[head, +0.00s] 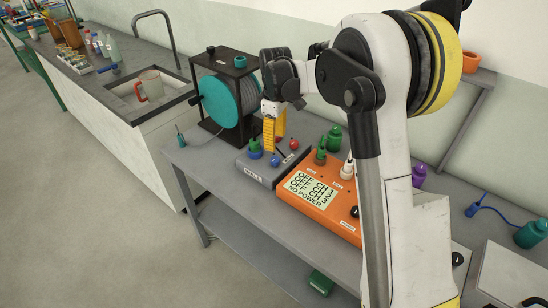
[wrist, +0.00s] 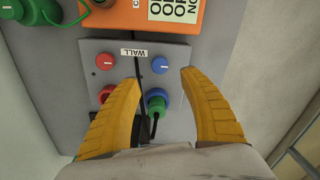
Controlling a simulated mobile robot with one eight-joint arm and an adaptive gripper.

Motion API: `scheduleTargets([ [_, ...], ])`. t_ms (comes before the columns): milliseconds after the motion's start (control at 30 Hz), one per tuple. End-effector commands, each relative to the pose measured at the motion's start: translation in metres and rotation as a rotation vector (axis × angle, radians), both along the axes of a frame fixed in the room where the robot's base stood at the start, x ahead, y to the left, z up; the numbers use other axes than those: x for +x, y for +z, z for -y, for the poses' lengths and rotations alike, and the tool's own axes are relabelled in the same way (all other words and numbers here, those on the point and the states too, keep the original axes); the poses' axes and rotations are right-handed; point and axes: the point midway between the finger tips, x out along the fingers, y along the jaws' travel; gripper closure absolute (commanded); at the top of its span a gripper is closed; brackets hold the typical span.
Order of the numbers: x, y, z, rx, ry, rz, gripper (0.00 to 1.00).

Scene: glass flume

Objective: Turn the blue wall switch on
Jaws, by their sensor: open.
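The grey box marked WALL (wrist: 179,54) lies on the bench; it also shows in the head view (head: 252,173). The round blue switch (wrist: 160,65) sits on its top, beside the label and a red knob (wrist: 104,61). In the head view the blue switch (head: 275,160) is just below the fingers. A green plug (wrist: 156,101) stands in the blue socket beside it. My gripper (wrist: 161,76) is open and empty, with its yellow fingers on both sides of the blue switch and plug. My gripper (head: 271,148) hangs over the box in the head view. Contact cannot be told.
An orange unit (head: 322,208) beside the box shows OFF lines and NO POWER. A teal reel in a black frame (head: 222,95) stands behind at left. Green (head: 334,138) and purple (head: 418,174) bottles stand nearby. A sink (head: 150,97) is farther left.

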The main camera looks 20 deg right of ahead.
Motion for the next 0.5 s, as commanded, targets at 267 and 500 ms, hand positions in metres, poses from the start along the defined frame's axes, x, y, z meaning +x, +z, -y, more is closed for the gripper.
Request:
scheduleTargets([
  [267,0.000,-0.060,0.000,0.000,-0.002,0.001,0.49],
  [500,0.000,-0.086,0.000,0.000,-0.003,0.001,0.49],
])
